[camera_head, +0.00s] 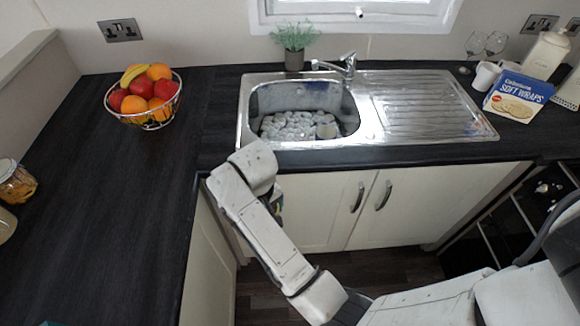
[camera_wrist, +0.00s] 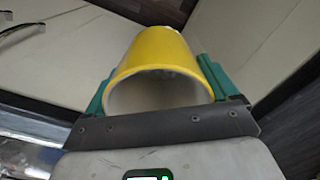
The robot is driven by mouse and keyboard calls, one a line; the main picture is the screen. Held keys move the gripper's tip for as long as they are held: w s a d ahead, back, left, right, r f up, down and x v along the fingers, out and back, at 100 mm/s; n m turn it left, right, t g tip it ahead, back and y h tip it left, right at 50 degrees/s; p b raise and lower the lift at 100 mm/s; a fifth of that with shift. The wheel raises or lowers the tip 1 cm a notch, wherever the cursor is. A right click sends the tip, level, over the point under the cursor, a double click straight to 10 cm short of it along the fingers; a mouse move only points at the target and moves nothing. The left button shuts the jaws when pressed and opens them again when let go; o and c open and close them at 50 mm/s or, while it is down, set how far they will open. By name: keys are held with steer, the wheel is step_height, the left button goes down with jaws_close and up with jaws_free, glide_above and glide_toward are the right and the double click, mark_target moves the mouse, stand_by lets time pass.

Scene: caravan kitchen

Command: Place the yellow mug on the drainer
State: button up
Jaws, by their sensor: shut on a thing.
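The yellow mug (camera_wrist: 158,48) fills the middle of the wrist view. Its outside is yellow and its inside is pale, with the open rim facing the camera. My gripper (camera_wrist: 160,75) is shut on the mug, with a green finger against each side. In the head view the mug is hidden behind my arm, and only a sliver of the gripper (camera_head: 277,196) shows in front of the cupboard, below the counter edge. The drainer (camera_head: 425,105) is the ribbed metal surface right of the sink. It looks bare, and my gripper is below and left of it.
The sink (camera_head: 245,108) holds pale stones and a small light object. A tap (camera_head: 348,66) stands behind it. A fruit bowl (camera_head: 146,108) and potted plant (camera_head: 294,42) stand on the counter.

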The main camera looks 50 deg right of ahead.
steer(key=w+a+n, duration=0.2)
steer(key=w+a, duration=0.2)
steer(key=a, duration=0.2)
steer(key=shift+a+f+n, duration=0.2)
steer(key=shift+a+n, duration=0.05)
steer(key=shift+n, duration=0.15)
steer(key=shift+a+f, duration=0.1)
